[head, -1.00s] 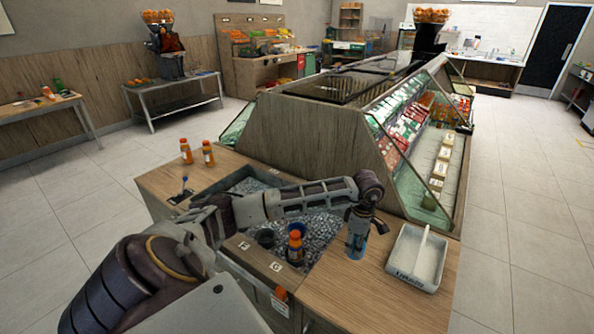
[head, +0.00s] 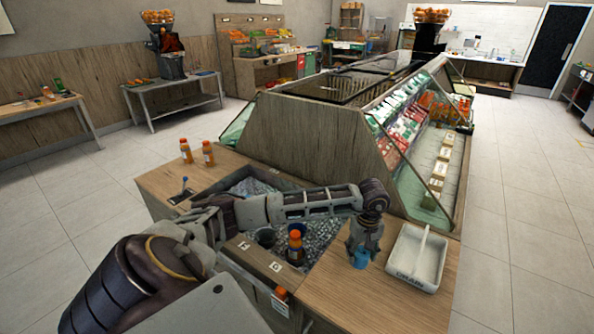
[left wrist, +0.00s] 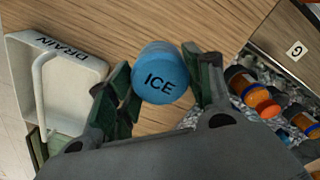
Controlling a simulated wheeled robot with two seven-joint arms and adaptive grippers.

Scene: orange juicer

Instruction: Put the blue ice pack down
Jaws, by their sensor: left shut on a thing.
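The blue ice pack (head: 361,260) is a short cylinder marked ICE. It is between the fingers of my left gripper (head: 364,243), over the wooden counter top between the ice well and the white DRAIN tray. In the left wrist view the ice pack (left wrist: 160,76) shows between the two green-padded fingers of the gripper (left wrist: 163,82), which is shut on it. I cannot tell whether its base touches the counter. My right gripper is not in view.
The white DRAIN tray (head: 416,254) stands close to the right of the gripper. The ice well (head: 327,228) with an orange-capped bottle (head: 295,246) is to the left. Two orange-capped bottles stand at the well's back left. The front counter (head: 372,300) is clear.

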